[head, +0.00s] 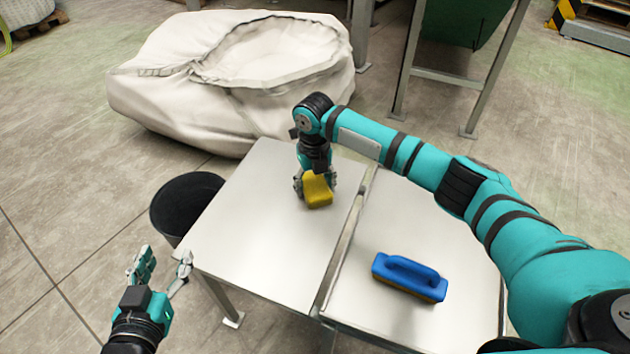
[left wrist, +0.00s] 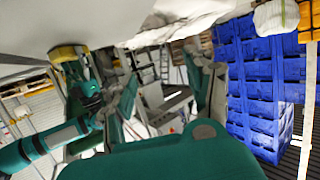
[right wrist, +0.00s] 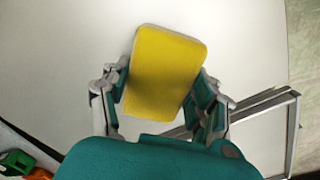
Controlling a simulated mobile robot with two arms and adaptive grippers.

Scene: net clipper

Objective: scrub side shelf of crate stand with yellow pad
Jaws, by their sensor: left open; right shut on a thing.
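The yellow pad (head: 318,191) is held in my right gripper (head: 315,185) over the left metal panel of the stand, the side shelf (head: 250,240). In the right wrist view the pad (right wrist: 165,72) sits between both fingers, its broad yellow face showing. In the left wrist view the pad (left wrist: 66,53) appears at the shelf surface; firm contact is hard to tell. My left gripper (head: 165,262) is open and empty, off the shelf's left front corner.
A blue-handled brush (head: 409,275) lies on the right panel, beyond a raised metal rim (head: 345,240). A black bucket (head: 187,205) stands left of the shelf. A large white sack (head: 180,80) lies behind. Blue crates (left wrist: 250,90) show in the left wrist view.

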